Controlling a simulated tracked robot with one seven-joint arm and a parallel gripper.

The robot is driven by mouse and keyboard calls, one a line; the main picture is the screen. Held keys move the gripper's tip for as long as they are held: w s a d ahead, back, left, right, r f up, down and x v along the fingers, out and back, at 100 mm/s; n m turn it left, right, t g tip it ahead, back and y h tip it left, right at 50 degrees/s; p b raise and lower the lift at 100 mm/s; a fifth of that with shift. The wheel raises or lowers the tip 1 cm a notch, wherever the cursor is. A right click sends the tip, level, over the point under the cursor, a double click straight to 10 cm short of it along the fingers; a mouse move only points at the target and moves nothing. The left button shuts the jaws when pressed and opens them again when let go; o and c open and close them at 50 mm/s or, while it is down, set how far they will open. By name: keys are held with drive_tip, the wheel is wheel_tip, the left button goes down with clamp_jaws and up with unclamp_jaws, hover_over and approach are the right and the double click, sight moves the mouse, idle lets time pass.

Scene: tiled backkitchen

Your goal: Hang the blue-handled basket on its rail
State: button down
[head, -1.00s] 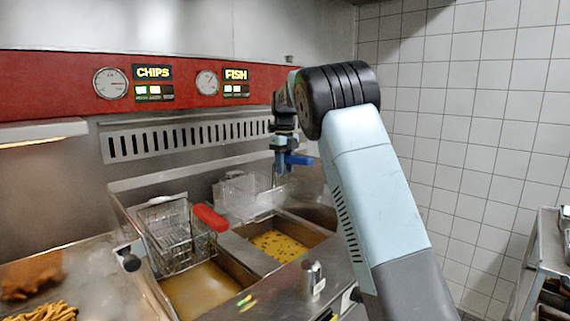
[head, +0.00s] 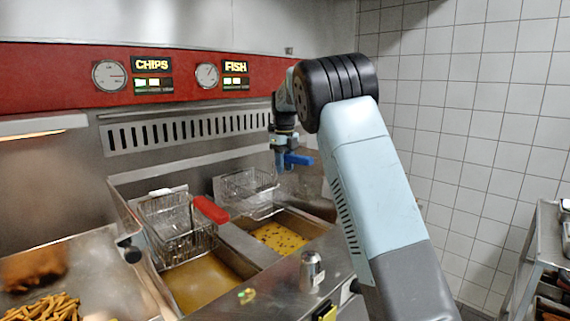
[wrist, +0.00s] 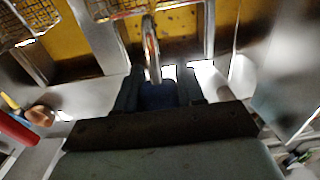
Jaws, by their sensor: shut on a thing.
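The blue-handled basket (head: 247,186) is a wire basket at the back of the right-hand fryer well, under the FISH sign. It appears above the yellow oil. My gripper (head: 283,156) is shut on its blue handle (head: 298,159), right of the basket. In the wrist view, the blue handle (wrist: 157,95) sits between the two dark fingers, and a metal stem runs from it to the basket's wire edge (wrist: 125,12) at the top. The rail is not clearly distinguishable, and I cannot tell whether the basket touches it.
A second wire basket (head: 178,230) with a red handle (head: 210,209) is at the left well. A metal shaker (head: 311,270) stands on the front ledge. Chips (head: 45,309) and fried fish lie at the lower left. A tiled wall and a trolley (head: 540,250) are on the right.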

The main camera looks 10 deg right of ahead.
drive_tip(key=shift+f, duration=0.3)
drive_tip(key=c, duration=0.6)
unclamp_jaws()
drive_tip(key=shift+f, duration=0.1)
